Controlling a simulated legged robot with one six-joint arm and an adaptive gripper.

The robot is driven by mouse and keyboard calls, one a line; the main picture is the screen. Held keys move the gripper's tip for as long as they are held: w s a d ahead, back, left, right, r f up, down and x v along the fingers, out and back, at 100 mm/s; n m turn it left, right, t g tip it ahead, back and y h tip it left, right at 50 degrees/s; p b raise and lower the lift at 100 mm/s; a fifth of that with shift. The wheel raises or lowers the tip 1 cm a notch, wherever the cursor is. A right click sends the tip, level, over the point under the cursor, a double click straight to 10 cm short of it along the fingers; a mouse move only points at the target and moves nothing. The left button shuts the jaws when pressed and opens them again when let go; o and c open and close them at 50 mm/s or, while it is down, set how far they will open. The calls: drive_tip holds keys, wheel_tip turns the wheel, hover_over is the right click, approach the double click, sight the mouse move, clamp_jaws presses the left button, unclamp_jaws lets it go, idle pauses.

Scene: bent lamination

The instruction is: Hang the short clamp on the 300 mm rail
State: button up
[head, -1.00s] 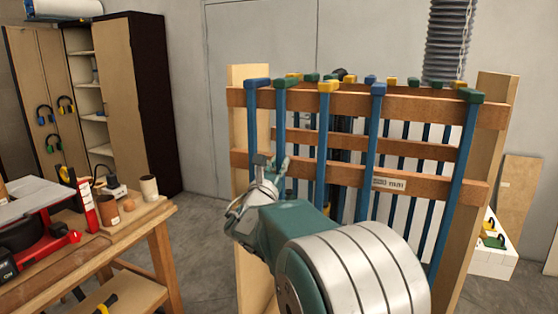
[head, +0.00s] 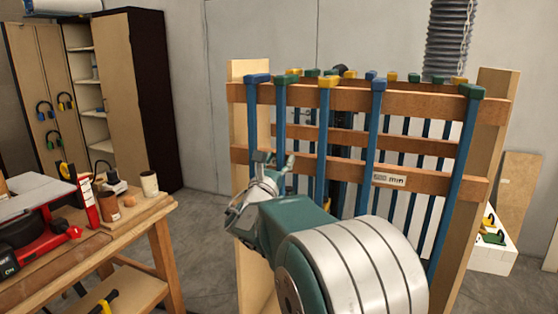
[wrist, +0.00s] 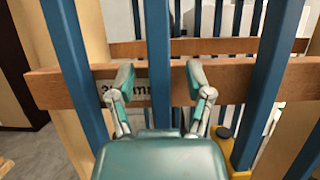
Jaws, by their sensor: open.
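The clamp rack has a wooden upper rail (head: 420,104) and a lower rail (head: 440,183); a partly unreadable "mm" label (head: 390,180) is on the lower one. Blue-barred clamps hang at its front, with blue, green and yellow heads. I cannot tell which is the short clamp. My gripper (head: 274,162) is open at the left part of the lower rail. In the wrist view my gripper (wrist: 160,77) has its fingers either side of a blue clamp bar (wrist: 158,40), not closed on it. The bar partly covers a label (wrist: 138,93) reading "3" and "mm".
More clamps hang on rails behind. A yellow clamp part (wrist: 238,155) is close to my gripper's right. Wooden posts (head: 485,180) bound the rack. Floor between bench and rack is free.

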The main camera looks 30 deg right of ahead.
drive_tip(key=shift+f, duration=0.1)
drive_tip(key=v, duration=1.2)
drive_tip(key=shift+a, duration=0.15)
drive_tip(key=shift+v, duration=2.9)
drive_tip(key=shift+a, duration=0.1)
drive_tip(key=s+a, duration=0.1)
drive_tip(key=a, duration=0.1)
drive_tip(key=s+a, duration=0.2)
drive_tip(key=shift+d, duration=0.1)
